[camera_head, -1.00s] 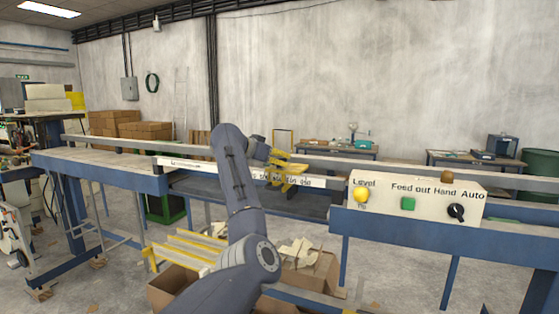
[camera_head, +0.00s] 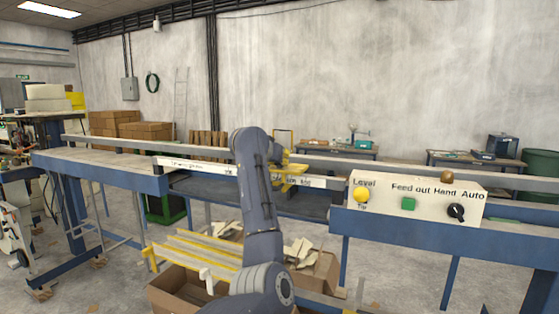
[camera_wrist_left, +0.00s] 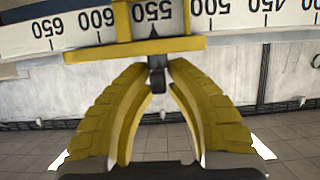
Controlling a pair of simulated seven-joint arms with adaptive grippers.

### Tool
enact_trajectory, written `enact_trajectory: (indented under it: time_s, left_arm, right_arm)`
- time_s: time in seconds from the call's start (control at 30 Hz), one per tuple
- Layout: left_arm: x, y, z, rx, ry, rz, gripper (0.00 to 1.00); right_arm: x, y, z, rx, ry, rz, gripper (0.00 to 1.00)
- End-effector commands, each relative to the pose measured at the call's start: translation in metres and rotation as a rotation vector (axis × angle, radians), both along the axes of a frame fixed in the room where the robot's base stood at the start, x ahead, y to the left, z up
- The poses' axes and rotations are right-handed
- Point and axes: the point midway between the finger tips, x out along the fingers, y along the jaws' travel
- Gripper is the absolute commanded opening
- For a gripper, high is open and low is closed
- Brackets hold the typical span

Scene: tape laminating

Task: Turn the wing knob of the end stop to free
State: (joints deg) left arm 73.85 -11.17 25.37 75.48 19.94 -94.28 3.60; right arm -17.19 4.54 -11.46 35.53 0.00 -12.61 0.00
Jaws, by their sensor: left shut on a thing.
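The yellow end stop (camera_wrist_left: 135,47) straddles the white ruler rail (camera_wrist_left: 255,16) in the left wrist view, close to the 550 mark. Its small dark wing knob (camera_wrist_left: 157,80) hangs below the yellow bar. My left gripper (camera_wrist_left: 157,70) has its two yellow fingers closed on the knob from either side; the fingertips partly cover it, so I cannot tell how far it is turned. In the head view, the end stop (camera_head: 294,172) shows in part beside my left wrist, on the ruler rail (camera_head: 200,167). My right gripper is in neither view.
A control box (camera_head: 418,198) with a yellow button, green button and black switch stands right of the end stop on the blue beam (camera_head: 470,240). Below are a yellow rack (camera_head: 200,250) and a cardboard box (camera_head: 180,288) of scraps.

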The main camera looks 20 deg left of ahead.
Motion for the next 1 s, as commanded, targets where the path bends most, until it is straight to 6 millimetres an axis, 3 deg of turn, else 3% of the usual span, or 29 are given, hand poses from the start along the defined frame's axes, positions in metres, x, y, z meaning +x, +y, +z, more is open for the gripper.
enact_trajectory:
  time_s: [0.3, 0.33, 0.47, 0.77, 1.0]
  left_arm:
    - [0.000, 0.000, -0.001, -0.001, 0.002, 0.004, 0.00]
    - [0.000, 0.000, -0.001, -0.001, 0.002, 0.004, 0.21]
    - [0.000, 0.000, -0.001, -0.001, 0.002, 0.003, 0.34]
    - [-0.002, 0.000, 0.001, -0.001, 0.000, 0.003, 0.34]
    - [-0.024, 0.002, 0.011, -0.001, -0.002, 0.003, 0.34]
  right_arm:
    - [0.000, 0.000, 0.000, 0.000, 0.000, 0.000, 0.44]
    - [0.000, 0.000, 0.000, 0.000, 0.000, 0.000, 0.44]
    - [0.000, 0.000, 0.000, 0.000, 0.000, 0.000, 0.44]
    - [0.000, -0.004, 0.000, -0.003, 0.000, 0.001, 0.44]
    - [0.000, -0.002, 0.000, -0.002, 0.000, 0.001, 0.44]
